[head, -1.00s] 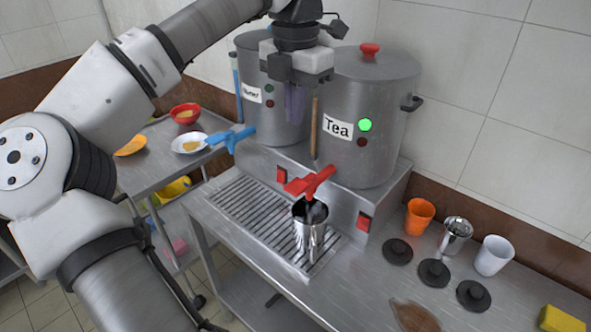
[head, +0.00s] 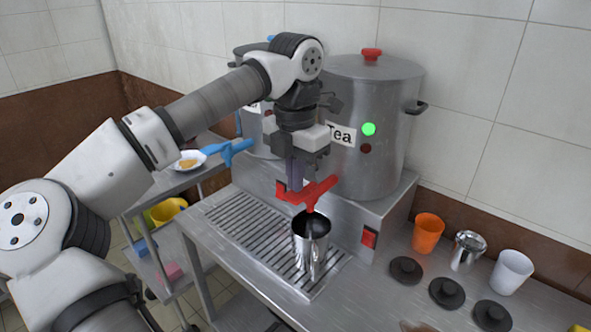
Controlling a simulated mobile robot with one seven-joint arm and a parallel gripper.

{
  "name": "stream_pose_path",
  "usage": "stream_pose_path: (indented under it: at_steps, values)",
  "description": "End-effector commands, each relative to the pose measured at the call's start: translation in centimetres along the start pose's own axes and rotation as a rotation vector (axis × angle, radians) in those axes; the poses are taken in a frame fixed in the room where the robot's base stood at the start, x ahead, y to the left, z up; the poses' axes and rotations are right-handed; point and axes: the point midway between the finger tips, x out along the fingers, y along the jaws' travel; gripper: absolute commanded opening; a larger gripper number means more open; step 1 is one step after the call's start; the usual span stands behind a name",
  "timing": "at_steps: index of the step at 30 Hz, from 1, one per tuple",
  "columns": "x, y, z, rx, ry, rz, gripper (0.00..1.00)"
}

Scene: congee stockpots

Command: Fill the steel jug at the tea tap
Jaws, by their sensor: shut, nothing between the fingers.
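The steel jug (head: 312,250) stands upright on the slotted drip tray (head: 238,224), directly below the red tea tap (head: 318,190). Its inside looks dark; I cannot tell the level or whether tea is running. The tea urn (head: 385,150) is a steel pot labelled "Tea", with its green light lit and a red-knobbed lid. My gripper (head: 295,184) is shut and empty, pointing down at the left end of the red tap handle. I cannot tell whether it touches the handle. My arm hides much of the second urn (head: 245,125) and part of the tea label.
A blue tap (head: 228,152) sticks out at the left. Right of the jug are an orange cup (head: 428,232), a steel cup (head: 468,248), a white cup (head: 512,272) and black lids (head: 446,292). A trolley (head: 165,187) with dishes stands at left.

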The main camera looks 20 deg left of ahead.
Motion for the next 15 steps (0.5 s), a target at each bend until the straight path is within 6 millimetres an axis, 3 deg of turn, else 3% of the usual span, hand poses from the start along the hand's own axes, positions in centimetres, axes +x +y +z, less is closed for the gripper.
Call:
stream_pose_path:
  at_steps: [3,15]
  values:
    - [0.8,0.0,0.0,0.0,0.0,0.0,0.0]
    - [0.85,0.0,-0.01,0.0,-0.001,0.0,0.0]
